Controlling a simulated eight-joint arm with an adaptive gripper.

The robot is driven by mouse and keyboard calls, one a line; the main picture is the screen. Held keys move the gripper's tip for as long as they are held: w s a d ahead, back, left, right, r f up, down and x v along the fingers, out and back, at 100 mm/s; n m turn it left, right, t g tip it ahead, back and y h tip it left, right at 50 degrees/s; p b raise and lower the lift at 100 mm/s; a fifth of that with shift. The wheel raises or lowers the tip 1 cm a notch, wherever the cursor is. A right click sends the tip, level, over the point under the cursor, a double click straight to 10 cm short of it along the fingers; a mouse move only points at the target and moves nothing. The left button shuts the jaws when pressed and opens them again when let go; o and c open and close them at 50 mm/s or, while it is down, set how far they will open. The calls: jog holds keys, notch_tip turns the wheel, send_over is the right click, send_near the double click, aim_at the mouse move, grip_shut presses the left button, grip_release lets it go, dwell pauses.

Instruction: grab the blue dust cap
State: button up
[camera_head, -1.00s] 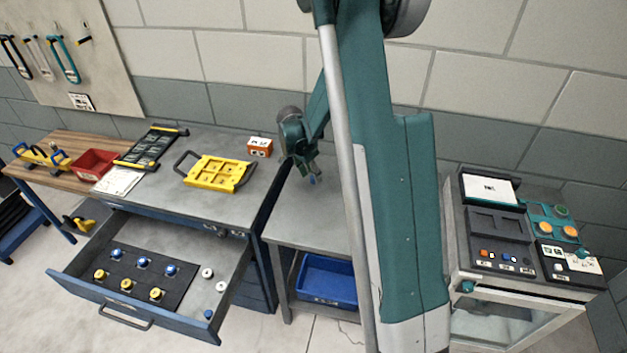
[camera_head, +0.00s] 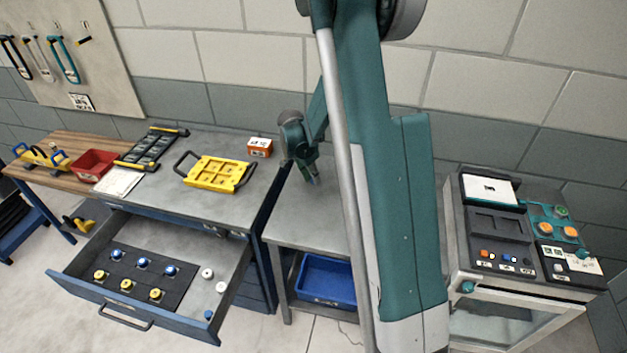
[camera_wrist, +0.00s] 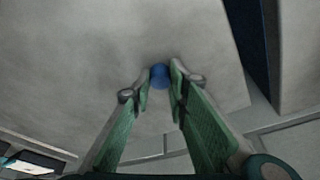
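The blue dust cap shows in the wrist view (camera_wrist: 159,76) as a small blue round piece between the two fingertips. In the head view it is a small blue spot (camera_head: 315,181) at the tip of my gripper (camera_head: 311,179), over the grey side table (camera_head: 300,222). My gripper's green fingers (camera_wrist: 159,79) lie close on either side of the cap. I cannot tell whether both fingers press on it.
Left of the side table, a workbench (camera_head: 205,205) carries a yellow plate with handles (camera_head: 213,174) and an orange box (camera_head: 259,147). Its open drawer holds blue, yellow and white pieces, including another blue cap (camera_head: 208,315). A blue bin (camera_head: 326,280) sits under the side table.

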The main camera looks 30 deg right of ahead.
jog(key=shift+r, duration=0.15)
notch_tip(320, 180, up, 10)
jog(key=shift+p, duration=0.35)
dwell(0.6)
